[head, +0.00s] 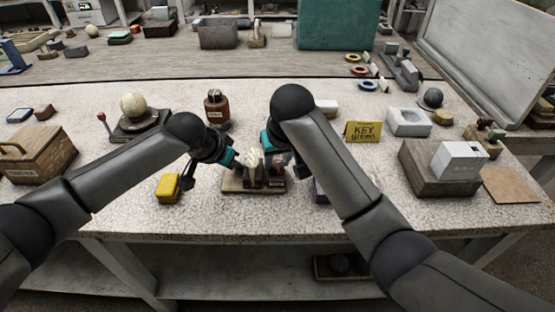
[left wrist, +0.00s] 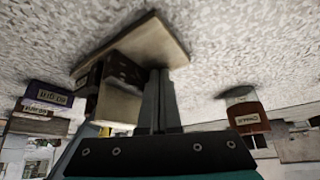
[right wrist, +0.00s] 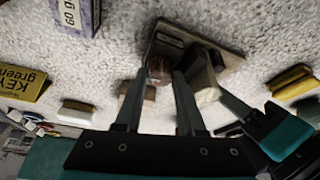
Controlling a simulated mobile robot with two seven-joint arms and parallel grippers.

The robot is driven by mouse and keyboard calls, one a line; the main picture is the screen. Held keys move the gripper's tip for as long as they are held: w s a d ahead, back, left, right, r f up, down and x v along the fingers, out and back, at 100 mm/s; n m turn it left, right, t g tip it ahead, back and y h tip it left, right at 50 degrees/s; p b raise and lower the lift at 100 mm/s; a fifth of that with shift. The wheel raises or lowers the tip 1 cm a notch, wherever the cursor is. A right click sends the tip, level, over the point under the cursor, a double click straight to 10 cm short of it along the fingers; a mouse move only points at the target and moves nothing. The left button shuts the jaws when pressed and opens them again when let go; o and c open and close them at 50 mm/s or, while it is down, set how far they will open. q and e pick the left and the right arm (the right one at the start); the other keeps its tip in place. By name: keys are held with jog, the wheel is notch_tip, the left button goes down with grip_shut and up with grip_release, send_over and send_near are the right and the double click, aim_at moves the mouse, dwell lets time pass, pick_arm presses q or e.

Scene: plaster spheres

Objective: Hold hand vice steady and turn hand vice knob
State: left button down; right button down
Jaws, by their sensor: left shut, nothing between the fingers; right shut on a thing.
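The hand vice (head: 252,160) has pale and dark upright parts on a tan board (head: 240,187) near the table's front edge. In the left wrist view the board (left wrist: 164,44) carries a dark brown block (left wrist: 124,68). My left gripper (head: 236,165) is beside the vice; its fingers (left wrist: 158,74) are together and empty. In the right wrist view my right gripper (right wrist: 160,80) has its fingers apart, one on each side of a reddish-brown part (right wrist: 159,65) of the vice, which looks like the knob. A pale jaw (right wrist: 207,87) stands beside it. The arms partly hide the vice in the head view.
A yellow block (head: 168,188) lies left of the board, and a purple box (right wrist: 75,14) lies on its other side. A brown bottle (head: 215,107), a yellow KEY sign (head: 363,132) and a pale sphere on a stand (head: 133,104) are behind. The table's front edge is close.

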jog(key=c, duration=0.5)
grip_release()
